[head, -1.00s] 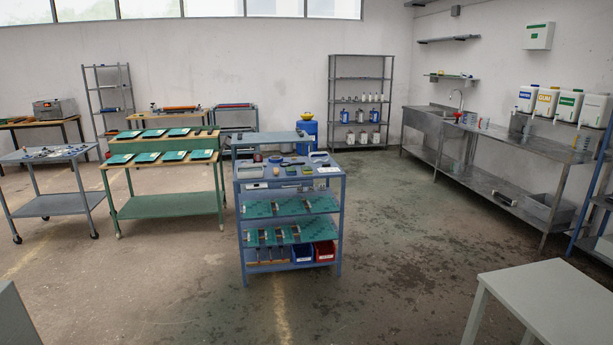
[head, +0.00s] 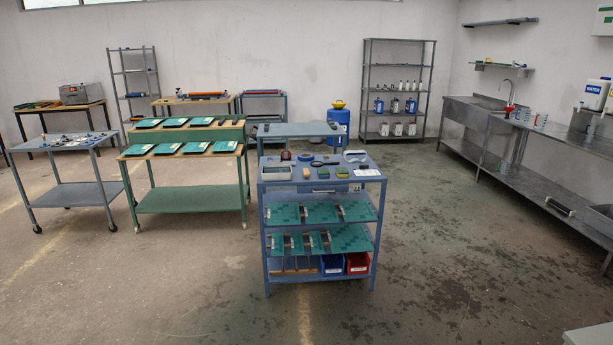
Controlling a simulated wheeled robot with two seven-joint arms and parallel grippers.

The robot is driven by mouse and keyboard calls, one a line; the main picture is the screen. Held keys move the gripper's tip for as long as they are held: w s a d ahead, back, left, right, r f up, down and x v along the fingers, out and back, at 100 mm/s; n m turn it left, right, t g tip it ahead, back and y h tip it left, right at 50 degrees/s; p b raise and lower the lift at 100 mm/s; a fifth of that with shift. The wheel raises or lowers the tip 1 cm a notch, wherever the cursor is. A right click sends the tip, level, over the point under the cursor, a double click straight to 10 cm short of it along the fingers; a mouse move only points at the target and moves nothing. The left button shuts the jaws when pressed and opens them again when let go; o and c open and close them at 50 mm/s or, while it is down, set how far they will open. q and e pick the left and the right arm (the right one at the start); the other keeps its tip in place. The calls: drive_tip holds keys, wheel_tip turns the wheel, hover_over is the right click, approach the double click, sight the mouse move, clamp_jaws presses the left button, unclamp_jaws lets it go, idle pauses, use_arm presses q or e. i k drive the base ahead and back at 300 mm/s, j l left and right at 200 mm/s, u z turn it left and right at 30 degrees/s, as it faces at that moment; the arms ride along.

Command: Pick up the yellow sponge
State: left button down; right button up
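On the top of the blue cart (head: 263,187), at centre, lie two small sponge-like blocks. One is olive-yellow with green (head: 343,172), and the one to its left is greener (head: 323,173). A tan block (head: 306,173) lies further left. They are too small to tell surely which is the yellow sponge. Neither of my grippers is in view.
Green tables with teal plates (head: 190,200) and a grey trolley (head: 75,193) stand left. A steel sink bench (head: 480,104) runs along the right. A pale table corner (head: 590,336) shows at bottom right. The floor before the cart is clear.

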sight(342, 171)
drive_tip(key=i, duration=2.35)
